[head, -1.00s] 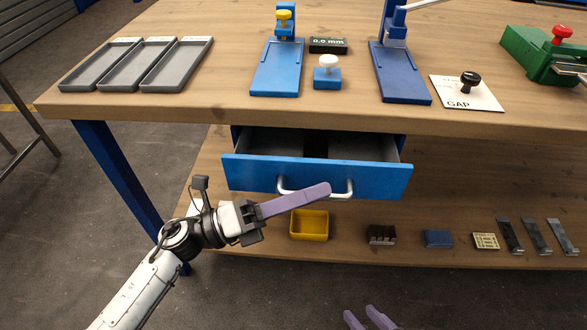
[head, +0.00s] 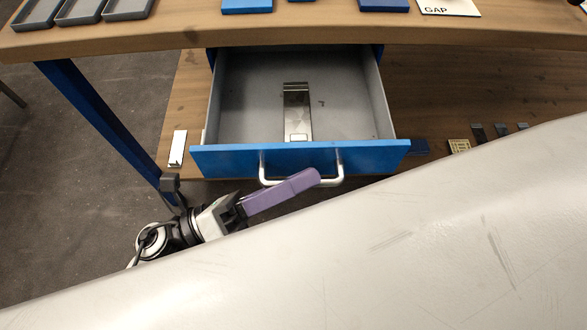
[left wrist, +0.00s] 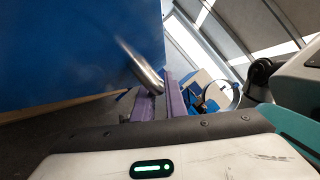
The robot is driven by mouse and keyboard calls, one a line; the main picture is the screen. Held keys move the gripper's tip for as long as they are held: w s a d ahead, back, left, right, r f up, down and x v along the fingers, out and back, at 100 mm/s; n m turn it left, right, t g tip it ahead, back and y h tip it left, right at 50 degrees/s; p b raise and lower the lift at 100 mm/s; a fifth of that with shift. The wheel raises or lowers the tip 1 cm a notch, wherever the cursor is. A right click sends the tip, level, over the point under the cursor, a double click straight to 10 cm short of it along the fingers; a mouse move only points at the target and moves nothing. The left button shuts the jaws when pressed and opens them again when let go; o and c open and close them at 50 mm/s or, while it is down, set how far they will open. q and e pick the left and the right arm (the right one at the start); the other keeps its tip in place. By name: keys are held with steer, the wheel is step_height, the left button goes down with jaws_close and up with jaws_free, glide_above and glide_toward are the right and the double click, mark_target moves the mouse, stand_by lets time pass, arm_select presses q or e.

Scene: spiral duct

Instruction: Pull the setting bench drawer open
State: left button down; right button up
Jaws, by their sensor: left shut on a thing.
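The blue-fronted drawer (head: 225,161) under the bench stands open, its grey inside showing. A flat metal piece (head: 297,105) lies in it. The drawer's bright metal handle (head: 341,164) is on its front. My left gripper (head: 308,179), with purple fingers, is shut on the handle. In the left wrist view the handle (left wrist: 143,68) runs down between the purple fingers of the gripper (left wrist: 160,88), beside the blue drawer front (left wrist: 75,50). My right gripper is not seen.
The wooden bench top (head: 180,28) carries grey trays (head: 78,10) at the left. A lower shelf (head: 470,105) holds small parts at the right. A large pale scratched surface close to the camera hides the lower right. A blue leg (head: 95,120) stands left of the drawer.

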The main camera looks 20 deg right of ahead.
arm_select(q)
steer(key=c, duration=2.1)
jaws_free()
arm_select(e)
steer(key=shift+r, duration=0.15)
arm_select(q)
steer(key=b+v, duration=0.1)
steer(key=v, duration=0.9)
steer(key=shift+a, duration=0.2)
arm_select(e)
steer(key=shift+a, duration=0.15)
arm_select(q)
steer(key=shift+f, duration=0.1)
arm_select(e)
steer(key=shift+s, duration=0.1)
